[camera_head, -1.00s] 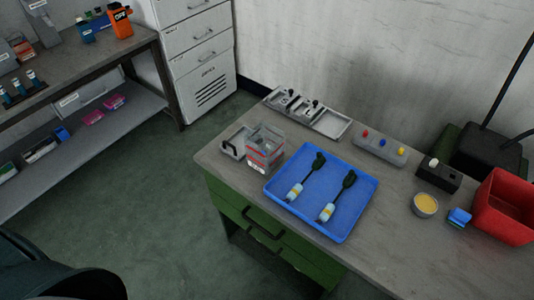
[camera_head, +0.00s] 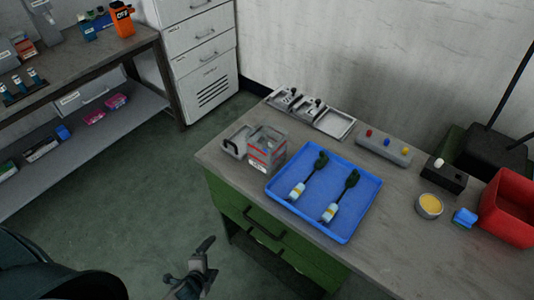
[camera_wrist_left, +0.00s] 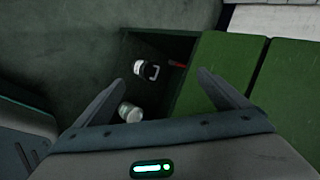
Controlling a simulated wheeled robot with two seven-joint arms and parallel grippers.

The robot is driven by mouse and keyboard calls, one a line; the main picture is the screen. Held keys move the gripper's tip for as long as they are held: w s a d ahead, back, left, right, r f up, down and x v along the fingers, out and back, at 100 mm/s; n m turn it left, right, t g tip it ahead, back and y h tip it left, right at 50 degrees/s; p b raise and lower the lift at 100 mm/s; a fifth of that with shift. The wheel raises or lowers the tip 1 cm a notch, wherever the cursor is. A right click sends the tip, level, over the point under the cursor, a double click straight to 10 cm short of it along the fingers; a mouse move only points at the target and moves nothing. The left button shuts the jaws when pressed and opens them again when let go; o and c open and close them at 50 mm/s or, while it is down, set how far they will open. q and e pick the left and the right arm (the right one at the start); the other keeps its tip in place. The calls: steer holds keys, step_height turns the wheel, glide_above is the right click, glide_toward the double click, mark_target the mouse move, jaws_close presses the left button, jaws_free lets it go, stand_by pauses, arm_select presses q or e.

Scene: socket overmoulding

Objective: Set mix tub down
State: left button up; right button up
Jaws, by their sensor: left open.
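A small round tub with yellow contents (camera_head: 430,205), which looks like the mix tub, stands upright on the workbench (camera_head: 390,225) at the right in the head view. It is apart from the items around it. My left gripper (camera_head: 190,262) is low in front of the bench, left of the green drawers, well away from the tub. In the left wrist view its two fingers (camera_wrist_left: 160,90) are spread with nothing between them. The tub is not seen in that view. My right gripper is not in view.
A blue tray (camera_head: 371,190) with two cable parts lies on the bench. A clear box (camera_head: 267,150) stands left of it, a red bin (camera_head: 509,210) at far right. A white-and-black jar (camera_wrist_left: 140,68) and a clear jar (camera_wrist_left: 130,112) show beyond my left fingers.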

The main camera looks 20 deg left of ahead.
arm_select(q)
steer(key=w+r+m+t+h+b, duration=0.1)
steer(key=w+r+m+t, duration=0.3)
steer(key=r, duration=0.9)
steer(key=w+r+m+t, duration=0.2)
steer(key=w+r+m, duration=0.45)
steer(key=r, duration=0.55)
steer(key=d+r+m+t+h, duration=0.1)
steer(key=d+r+m+h, duration=0.5)
steer(key=r+m, duration=0.4)
steer(key=m, duration=0.5)
steer(key=shift+s+d+t+b, duration=0.15)
steer(key=shift+d+t+b, duration=0.05)
steer(key=shift+t+b, duration=0.1)
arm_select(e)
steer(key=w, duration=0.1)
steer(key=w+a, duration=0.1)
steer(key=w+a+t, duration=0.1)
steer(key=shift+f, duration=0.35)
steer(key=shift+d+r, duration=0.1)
